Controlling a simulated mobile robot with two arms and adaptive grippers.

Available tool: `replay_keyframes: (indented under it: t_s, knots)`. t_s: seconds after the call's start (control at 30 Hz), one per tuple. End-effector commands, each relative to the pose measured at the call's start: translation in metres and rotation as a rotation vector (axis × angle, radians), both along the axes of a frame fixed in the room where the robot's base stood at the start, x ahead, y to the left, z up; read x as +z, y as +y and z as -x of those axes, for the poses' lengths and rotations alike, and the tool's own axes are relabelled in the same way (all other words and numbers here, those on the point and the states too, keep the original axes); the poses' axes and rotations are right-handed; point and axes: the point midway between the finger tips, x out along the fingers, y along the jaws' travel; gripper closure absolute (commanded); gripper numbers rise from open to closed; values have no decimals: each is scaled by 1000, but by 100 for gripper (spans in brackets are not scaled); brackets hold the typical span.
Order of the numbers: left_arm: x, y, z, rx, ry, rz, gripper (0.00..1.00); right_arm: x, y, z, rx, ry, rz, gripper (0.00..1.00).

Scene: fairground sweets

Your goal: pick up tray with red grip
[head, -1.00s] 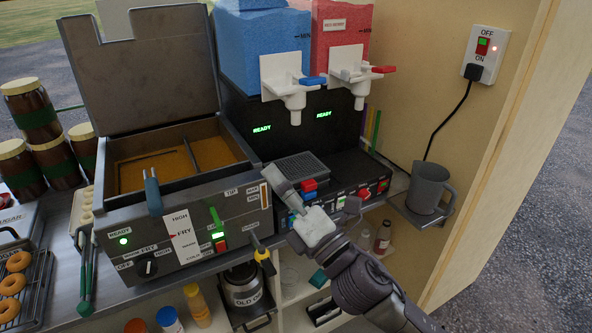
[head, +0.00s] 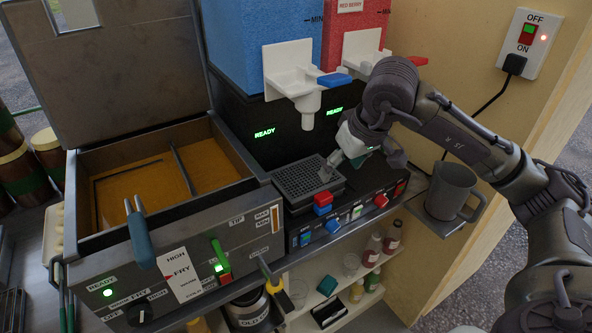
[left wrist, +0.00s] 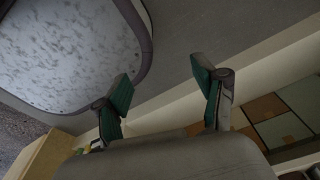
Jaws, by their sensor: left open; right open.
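A dark drip tray (head: 302,181) with a grid top sits in the front of the drinks machine, below the blue-handled tap. A small red grip (head: 323,199) stands at its front edge, with a blue block just under it. My right gripper (head: 347,162) is open and empty. It hangs over the right side of the tray, one fingertip close above the grid; I cannot tell if it touches. The arm hides part of the machine behind. My left gripper (left wrist: 160,88) is open and empty in the left wrist view, away from the tray.
The fryer (head: 172,262) stands left of the tray, its lid up. Two white taps hang above; the blue lever (head: 334,79) is close to my right arm. A grey mug (head: 453,190) stands on a small shelf at right. Bottles (head: 393,238) stand below.

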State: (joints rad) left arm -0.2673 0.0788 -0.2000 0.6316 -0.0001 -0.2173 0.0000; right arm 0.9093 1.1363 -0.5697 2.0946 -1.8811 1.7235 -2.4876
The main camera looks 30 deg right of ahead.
Motion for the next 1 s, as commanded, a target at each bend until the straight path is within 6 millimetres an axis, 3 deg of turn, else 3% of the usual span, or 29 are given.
replay_keyframes:
  t_s: [0.1,0.3,0.4,0.53,0.73,1.0]
  knots:
    - [3,0,6,0,8,-1,30,-16,-1,-5,-1,9,8,29]
    - [7,3,51,0,74,-6,30,-53,1,-19,0,10,5,29]
    - [9,4,61,0,87,-8,30,-67,2,-26,0,8,3,29]
    - [10,3,51,0,74,-7,30,-76,2,-29,1,5,4,29]
    - [26,1,19,0,24,-1,30,-94,2,-35,0,10,1,29]
    - [34,2,28,0,38,-3,30,-125,1,-47,1,6,2,29]
